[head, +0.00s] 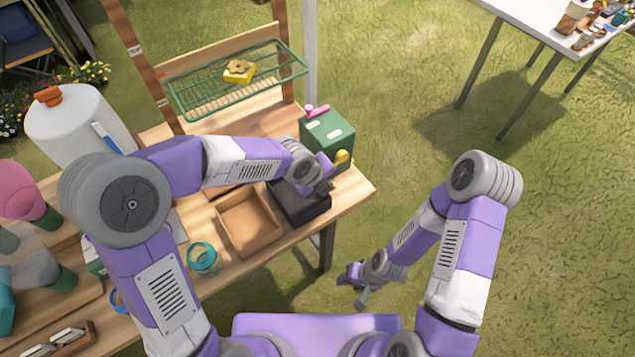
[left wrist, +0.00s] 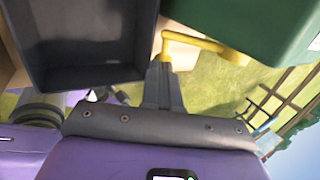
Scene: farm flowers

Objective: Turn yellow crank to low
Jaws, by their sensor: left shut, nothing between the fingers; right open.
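A green box (head: 326,136) stands at the right end of the wooden table. A yellow crank (head: 342,156) is on its near side, and a pink crank (head: 317,110) is on its top. In the left wrist view, the yellow crank (left wrist: 205,44) sticks out from the green box (left wrist: 235,20) with its handle bent down. My left gripper (left wrist: 160,68) is shut and empty, its fingertips at the handle's end; I cannot tell if they touch. The box's marks are unreadable. My right gripper (head: 358,285) is open and empty, low in front of the table.
A black tray (head: 316,207) lies just below my left gripper, beside a wooden tray (head: 236,239). A green wire rack (head: 205,97) with a yellow sponge-like block (head: 238,71) stands behind. A teal-rimmed jar (head: 203,262) is at the front.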

